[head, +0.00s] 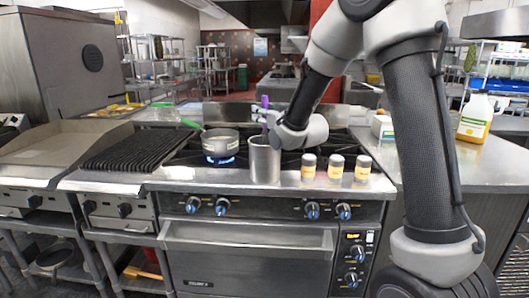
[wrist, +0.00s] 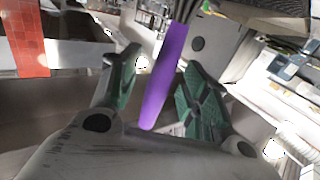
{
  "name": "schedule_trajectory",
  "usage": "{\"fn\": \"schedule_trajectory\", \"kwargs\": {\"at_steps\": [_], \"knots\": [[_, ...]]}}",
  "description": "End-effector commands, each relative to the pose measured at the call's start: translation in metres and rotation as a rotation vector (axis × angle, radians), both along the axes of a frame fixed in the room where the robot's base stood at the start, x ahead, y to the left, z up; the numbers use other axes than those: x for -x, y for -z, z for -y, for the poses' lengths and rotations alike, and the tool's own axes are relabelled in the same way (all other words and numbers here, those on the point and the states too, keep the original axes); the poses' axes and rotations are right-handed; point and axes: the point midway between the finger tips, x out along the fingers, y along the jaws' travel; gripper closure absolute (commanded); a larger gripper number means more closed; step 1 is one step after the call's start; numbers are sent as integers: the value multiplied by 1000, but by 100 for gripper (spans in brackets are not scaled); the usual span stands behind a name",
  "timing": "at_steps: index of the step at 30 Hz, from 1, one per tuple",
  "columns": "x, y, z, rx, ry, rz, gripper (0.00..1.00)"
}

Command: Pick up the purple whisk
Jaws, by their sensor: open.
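The purple whisk (head: 264,104) stands in a tall metal canister (head: 265,162) at the front of the stove, with its handle up and its lower part hidden inside. My gripper (head: 271,119) is at the handle, just above the canister's rim, reaching in from the right. In the wrist view the whisk's purple handle (wrist: 166,72) runs between the two green-padded fingers of my gripper (wrist: 159,60). The fingers are open, with gaps visible on both sides of the handle.
A pot (head: 220,142) with a green handle sits over a lit blue flame left of the canister. Several small yellow-labelled jars (head: 336,168) stand to its right on the stove's front ledge. A yellow-labelled jug (head: 475,119) stands on the right counter (head: 440,165).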

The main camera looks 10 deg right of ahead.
Motion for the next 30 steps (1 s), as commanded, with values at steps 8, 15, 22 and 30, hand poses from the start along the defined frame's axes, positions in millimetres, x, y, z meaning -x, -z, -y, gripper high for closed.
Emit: {"fn": "schedule_trajectory", "kwargs": {"at_steps": [8,15,22,30], "knots": [[-1,0,0,0,0,-1,65],[-1,0,0,0,0,0,100],[-1,-1,0,0,0,0,100],[-1,-22,0,-1,0,5,100]]}}
